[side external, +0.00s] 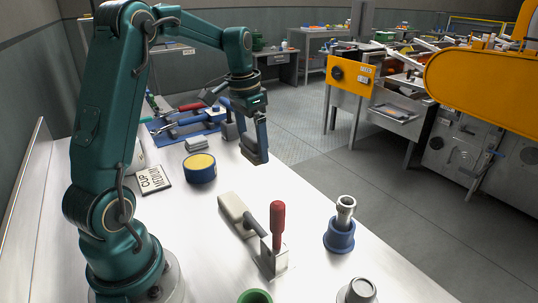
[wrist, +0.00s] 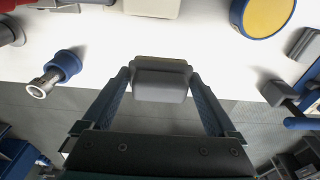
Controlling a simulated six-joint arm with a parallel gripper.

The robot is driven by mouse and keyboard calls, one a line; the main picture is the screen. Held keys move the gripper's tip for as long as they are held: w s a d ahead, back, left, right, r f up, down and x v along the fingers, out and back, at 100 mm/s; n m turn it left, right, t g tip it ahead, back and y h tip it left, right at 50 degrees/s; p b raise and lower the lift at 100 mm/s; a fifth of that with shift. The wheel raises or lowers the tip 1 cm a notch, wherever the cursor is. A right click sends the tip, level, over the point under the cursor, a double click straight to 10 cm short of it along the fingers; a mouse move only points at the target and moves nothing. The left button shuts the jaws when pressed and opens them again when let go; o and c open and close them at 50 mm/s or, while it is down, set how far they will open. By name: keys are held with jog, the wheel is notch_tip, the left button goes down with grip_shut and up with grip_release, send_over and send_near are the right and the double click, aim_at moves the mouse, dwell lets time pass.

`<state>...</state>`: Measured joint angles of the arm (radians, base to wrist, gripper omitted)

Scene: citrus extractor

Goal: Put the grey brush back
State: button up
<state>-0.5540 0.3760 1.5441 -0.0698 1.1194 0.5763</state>
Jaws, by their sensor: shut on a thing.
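My gripper (side external: 254,154) hangs above the white bench near its far long edge, pointing down. In the wrist view its two blue fingers (wrist: 160,88) are closed against the sides of a grey block with an olive edge, which I take to be the grey brush (wrist: 160,82). In the side view the brush (side external: 252,157) is largely hidden by the fingers. It appears held clear of the bench top. A blue mat (side external: 165,126) with blue-handled tools lies behind the gripper, to the left.
A yellow-topped blue tin (side external: 201,168), a CUP METHOD card (side external: 153,180) and a small grey stack (side external: 197,144) stand left of the gripper. Nearer are a cream block (side external: 235,211), an upright red handle (side external: 277,221) and a blue cup (side external: 339,237) holding a metal tube.

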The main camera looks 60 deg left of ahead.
jog(key=w+d+f, duration=0.2)
jog(key=d, duration=0.1)
jog(key=w+d+f, duration=0.2)
jog(key=d, duration=0.1)
jog(key=w+d+f, duration=0.2)
jog(key=d+f, duration=0.1)
jog(key=shift+w+d, duration=0.25)
jog(key=shift+w, duration=0.05)
jog(key=shift+d+f, duration=0.1)
jog(key=shift+f, duration=1.7)
jog(key=shift+f, duration=0.25)
jog(key=o, duration=0.9)
jog(key=shift+o, duration=0.2)
